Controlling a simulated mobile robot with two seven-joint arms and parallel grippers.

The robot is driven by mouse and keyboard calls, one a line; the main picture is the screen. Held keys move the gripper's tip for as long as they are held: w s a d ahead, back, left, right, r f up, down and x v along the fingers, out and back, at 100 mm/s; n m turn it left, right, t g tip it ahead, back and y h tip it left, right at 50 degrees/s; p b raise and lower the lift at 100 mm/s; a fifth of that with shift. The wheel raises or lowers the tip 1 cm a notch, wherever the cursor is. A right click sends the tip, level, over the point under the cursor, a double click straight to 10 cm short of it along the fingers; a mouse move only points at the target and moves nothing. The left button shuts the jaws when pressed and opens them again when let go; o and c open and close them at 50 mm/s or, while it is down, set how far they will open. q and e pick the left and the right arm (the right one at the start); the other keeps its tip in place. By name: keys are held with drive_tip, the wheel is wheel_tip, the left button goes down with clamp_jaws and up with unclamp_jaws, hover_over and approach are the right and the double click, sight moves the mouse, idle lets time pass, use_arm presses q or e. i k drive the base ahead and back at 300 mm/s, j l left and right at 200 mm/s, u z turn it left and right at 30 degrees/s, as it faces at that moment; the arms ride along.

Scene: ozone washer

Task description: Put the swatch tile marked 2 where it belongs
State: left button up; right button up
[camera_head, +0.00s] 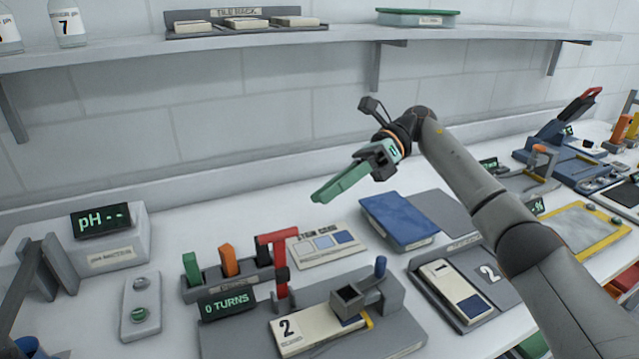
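A grey tray marked 2 (490,272), to the right, holds a cream and blue piece (458,290). My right gripper (322,193) is in the air above the bench, behind and above the tile, apart from it. Its long green front part is seen side-on, so its opening is unclear. My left gripper is out of view.
A tile rack (248,26) with several cream tiles is on the shelf. A tool holder (227,280) with green, orange and red handles stands left of the fixture, beside a "0 TURNS" display (227,305). A blue pad (398,220) and swatch card (326,245) lie behind.

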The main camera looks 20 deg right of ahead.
sight(294, 334)
drive_tip(key=k, duration=1)
